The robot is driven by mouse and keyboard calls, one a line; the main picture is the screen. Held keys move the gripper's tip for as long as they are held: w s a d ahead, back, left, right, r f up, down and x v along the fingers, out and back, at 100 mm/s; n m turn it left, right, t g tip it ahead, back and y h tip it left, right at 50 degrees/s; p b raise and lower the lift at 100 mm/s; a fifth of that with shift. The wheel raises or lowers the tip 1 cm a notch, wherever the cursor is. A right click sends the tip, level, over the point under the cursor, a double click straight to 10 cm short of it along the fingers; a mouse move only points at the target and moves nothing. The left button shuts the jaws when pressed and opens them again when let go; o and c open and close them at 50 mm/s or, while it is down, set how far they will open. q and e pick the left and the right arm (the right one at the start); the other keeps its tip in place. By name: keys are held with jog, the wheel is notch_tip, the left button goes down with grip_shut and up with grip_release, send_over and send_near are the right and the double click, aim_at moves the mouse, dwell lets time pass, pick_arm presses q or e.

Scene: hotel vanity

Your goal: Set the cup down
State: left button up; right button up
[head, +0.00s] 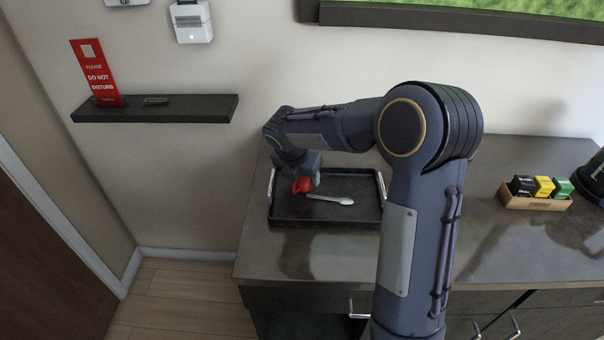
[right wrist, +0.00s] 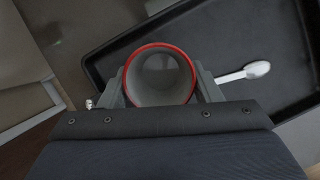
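The red cup (head: 302,184) is at the left part of the black tray (head: 343,217) in the head view. In the right wrist view the cup (right wrist: 159,80) shows its red rim and grey inside, and it looks empty. My right gripper (head: 303,176) is shut on the cup, with a finger on each side of it. I cannot tell whether the cup's base touches the tray. A white spoon (head: 330,199) lies on the tray to the right of the cup; it also shows in the right wrist view (right wrist: 243,73). My left gripper is not in view.
The tray has metal handles and stands on the dark counter (head: 465,240). A box of tea packets (head: 537,198) stands at the right, beside a dark object (head: 594,180). A wall shelf (head: 155,109) holds a red door sign (head: 97,75).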

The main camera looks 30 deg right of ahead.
jog(key=o, duration=0.3)
jog(key=shift+r, duration=0.15)
jog(key=v, duration=1.2)
jog(key=s+a+f+m+t+y, duration=0.1)
jog(key=s+a+m+y, duration=0.1)
jog(key=s+m, duration=0.6)
jog(key=s+a+f+m+t+y, duration=0.1)
jog(key=s+a+f+m+y, duration=0.1)
jog(key=s+m, duration=0.7)
jog(key=s+a+f+m+y, duration=0.2)
jog(key=s+m+y, duration=0.1)
jog(key=s+m, duration=0.6)
jog(key=shift+s+a+m+t+y, duration=0.2)
jog(key=shift+s+m+t+y, duration=0.1)
jog(key=shift+m+t, duration=0.15)
